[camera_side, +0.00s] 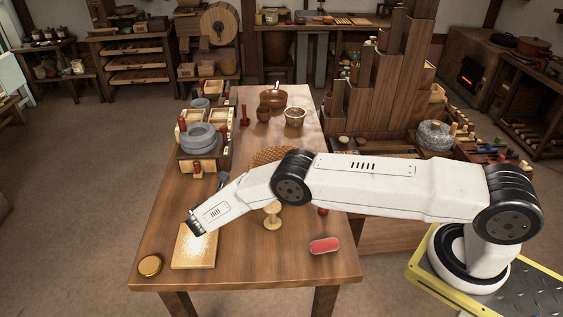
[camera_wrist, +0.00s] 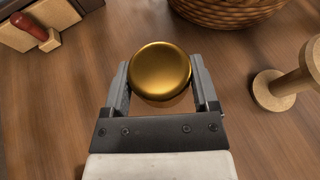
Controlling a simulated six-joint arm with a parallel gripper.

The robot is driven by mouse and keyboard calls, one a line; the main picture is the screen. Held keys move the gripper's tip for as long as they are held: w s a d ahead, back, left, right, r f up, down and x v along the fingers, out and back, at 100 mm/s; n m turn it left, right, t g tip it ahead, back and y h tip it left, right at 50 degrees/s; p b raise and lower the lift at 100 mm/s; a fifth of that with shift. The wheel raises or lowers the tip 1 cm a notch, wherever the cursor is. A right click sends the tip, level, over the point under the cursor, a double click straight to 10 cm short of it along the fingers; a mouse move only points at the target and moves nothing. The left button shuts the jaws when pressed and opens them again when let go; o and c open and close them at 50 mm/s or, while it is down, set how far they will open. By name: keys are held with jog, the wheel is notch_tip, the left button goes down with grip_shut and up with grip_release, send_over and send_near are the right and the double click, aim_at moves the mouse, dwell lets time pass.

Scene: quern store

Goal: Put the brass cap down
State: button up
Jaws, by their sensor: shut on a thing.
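The brass cap (camera_wrist: 160,70) is a round, smooth, golden dome. In the wrist view it sits between the two fingers of my gripper (camera_wrist: 160,62), which is shut on it. Brown wooden tabletop (camera_wrist: 60,110) shows around and behind the cap; I cannot tell how high above it the cap is. In the side view my arm hides the cap and most of my gripper. A separate round brass-coloured piece (camera_side: 150,265) lies at the front left corner of the table (camera_side: 235,275).
A wooden spool (camera_wrist: 285,85) stands right of my gripper, with a woven basket (camera_wrist: 225,8) beyond. A red-handled piece (camera_wrist: 35,32) is at upper left. A pale board (camera_side: 194,250) and red oblong piece (camera_side: 324,246) lie near the front; between them the table is clear.

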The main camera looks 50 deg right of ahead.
jog(key=shift+f, duration=1.4)
jog(key=shift+s+f, duration=0.1)
jog(key=shift+f, duration=0.3)
jog(key=shift+f, duration=0.35)
jog(key=o, duration=1.1)
jog(key=shift+s+f, duration=0.1)
jog(key=shift+s, duration=0.05)
jog(key=shift+r, duration=0.55)
jog(key=v, duration=1.2)
jog(key=shift+r, duration=0.25)
jog(key=shift+d+r, duration=0.1)
